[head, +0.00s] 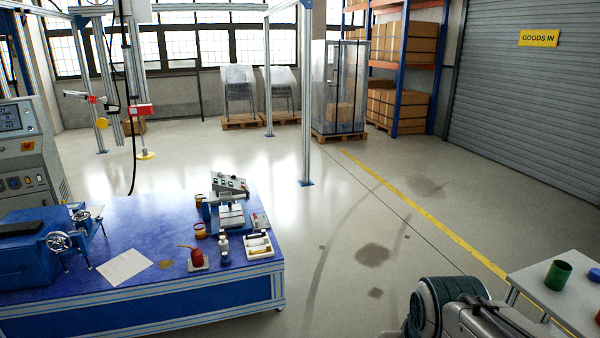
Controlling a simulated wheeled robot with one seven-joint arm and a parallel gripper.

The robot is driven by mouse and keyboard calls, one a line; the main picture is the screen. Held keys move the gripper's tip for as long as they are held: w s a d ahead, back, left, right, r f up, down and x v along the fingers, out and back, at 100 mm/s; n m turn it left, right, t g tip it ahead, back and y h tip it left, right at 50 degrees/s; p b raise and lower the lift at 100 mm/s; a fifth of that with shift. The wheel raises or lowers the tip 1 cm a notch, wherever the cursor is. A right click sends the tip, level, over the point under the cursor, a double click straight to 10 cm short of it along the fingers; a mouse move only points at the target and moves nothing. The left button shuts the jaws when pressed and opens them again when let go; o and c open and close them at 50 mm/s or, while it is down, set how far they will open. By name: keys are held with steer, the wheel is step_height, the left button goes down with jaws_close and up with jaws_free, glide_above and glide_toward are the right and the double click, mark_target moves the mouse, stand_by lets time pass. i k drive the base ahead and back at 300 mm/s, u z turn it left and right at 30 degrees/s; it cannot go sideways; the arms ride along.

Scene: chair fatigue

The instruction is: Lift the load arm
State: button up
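The load arm is not clear to me. The likeliest part is a red and white bar (139,110) at the left, in the aluminium test frame, with a rod down to a yellow round pad (145,155). A second white bar with a red block (78,96) lies to its left, with another yellow pad (101,122) near it. Nothing of mine is near either bar. Part of my arm shows at the bottom right edge, but the fingers of my gripper are not in view.
A blue workbench (150,213) with a vise, paper, jars and a small instrument stands front left. A grey control cabinet (25,150) is at the left edge. A table (540,289) with a green cup (558,274) is at right. The middle floor is open, with dark stains.

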mark_target(225, 195)
steer(key=u, duration=0.2)
steer(key=i, duration=1.6)
steer(key=u, duration=0.8)
steer(key=i, duration=1.6)
steer(key=u, duration=0.5)
